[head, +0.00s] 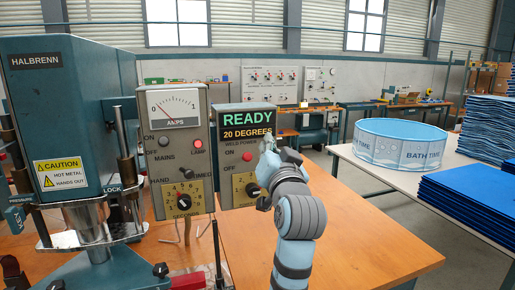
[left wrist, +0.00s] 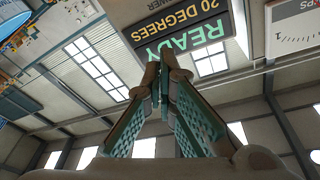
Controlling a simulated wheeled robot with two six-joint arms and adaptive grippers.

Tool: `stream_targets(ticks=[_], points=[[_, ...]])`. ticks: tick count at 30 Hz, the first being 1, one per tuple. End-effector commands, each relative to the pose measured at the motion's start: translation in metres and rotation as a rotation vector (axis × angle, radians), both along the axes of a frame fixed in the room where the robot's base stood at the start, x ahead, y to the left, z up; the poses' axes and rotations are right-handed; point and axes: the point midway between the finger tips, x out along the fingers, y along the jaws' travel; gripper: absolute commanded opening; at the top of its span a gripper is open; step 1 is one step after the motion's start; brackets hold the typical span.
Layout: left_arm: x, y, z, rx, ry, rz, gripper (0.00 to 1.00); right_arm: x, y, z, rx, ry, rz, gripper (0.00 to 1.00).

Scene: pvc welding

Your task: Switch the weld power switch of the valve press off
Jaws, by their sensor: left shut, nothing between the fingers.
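The valve press (head: 65,110) stands at the left with its control boxes on its right. The weld control box (head: 233,130) has a display reading READY, 20 DEGREES, also seen upside down in the left wrist view (left wrist: 185,30). Below it are the words WELD POWER, an ON label and a round red part (head: 246,157); I cannot tell whether this is the switch or a lamp. My left gripper (head: 267,145) is at the box's right edge, covering part of its face. In the left wrist view its fingers (left wrist: 160,75) are together and empty. My right gripper is not in view.
The amps box (head: 179,150) with mains switch, red lamp and timer dial stands left of the weld box. An orange tabletop (head: 370,235) is clear at right. A blue-rimmed tub (head: 390,145) and blue sheet stacks (head: 465,195) rest on a white table behind.

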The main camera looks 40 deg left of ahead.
Motion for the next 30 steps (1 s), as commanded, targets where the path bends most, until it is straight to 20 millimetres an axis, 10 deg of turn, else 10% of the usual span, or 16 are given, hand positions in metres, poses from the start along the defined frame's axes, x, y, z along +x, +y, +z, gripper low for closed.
stream_targets(ticks=[10,18,30], points=[[0.05,0.055,0.013,0.0,0.002,0.003,0.0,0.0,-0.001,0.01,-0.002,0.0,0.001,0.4],[0.033,0.058,-0.022,-0.002,0.002,0.0,0.0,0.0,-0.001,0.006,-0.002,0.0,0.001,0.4],[0.031,0.058,-0.025,-0.001,-0.001,0.0,0.0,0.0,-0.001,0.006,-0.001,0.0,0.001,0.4]])
